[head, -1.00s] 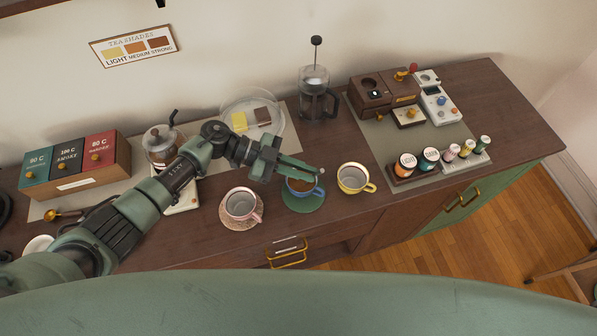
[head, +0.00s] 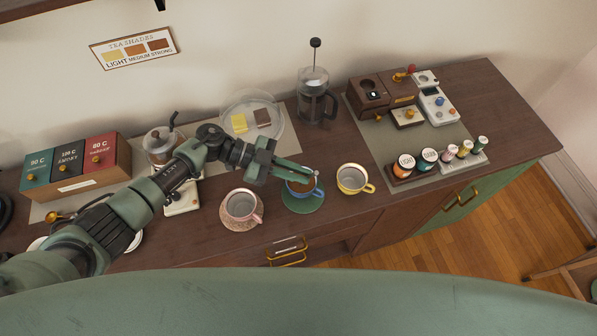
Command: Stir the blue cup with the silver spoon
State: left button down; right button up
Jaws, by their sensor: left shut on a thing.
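The blue cup (head: 304,197) stands upright on a green saucer (head: 303,208) near the front edge of the counter, with a brown drink inside. My left gripper (head: 311,173) reaches in from the left, with its fingers just above the cup's far rim. It is shut on the silver spoon (head: 316,174), of which only a small bright end shows at the fingertips. The fingers hide most of the spoon and part of the cup's rim. I cannot tell how deep the spoon sits in the cup. My right gripper is not in view.
A pink cup (head: 241,205) stands close on the left and a yellow cup (head: 353,179) close on the right. Behind are a round glass tray (head: 276,131) and a French press (head: 313,97). Small jars (head: 428,160) stand at right.

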aim_at(314, 172)
pick_arm(q)
jog(key=shift+s+d+r+p, duration=0.2)
jog(key=shift+r+p, duration=0.1)
jog(key=shift+r, duration=0.25)
jog(key=shift+s+d+r+p, duration=0.15)
jog(key=shift+r+p, duration=0.1)
jog(key=shift+r, duration=0.3)
jog(key=shift+s+d+r, duration=0.15)
jog(key=shift+d+r, duration=0.1)
jog(key=shift+r, duration=0.35)
jog(key=shift+s+d+r, duration=0.1)
jog(key=shift+d+r, duration=0.1)
jog(key=shift+r, duration=0.4)
jog(key=shift+r, duration=2.55)
jog(key=shift+a+f, duration=0.1)
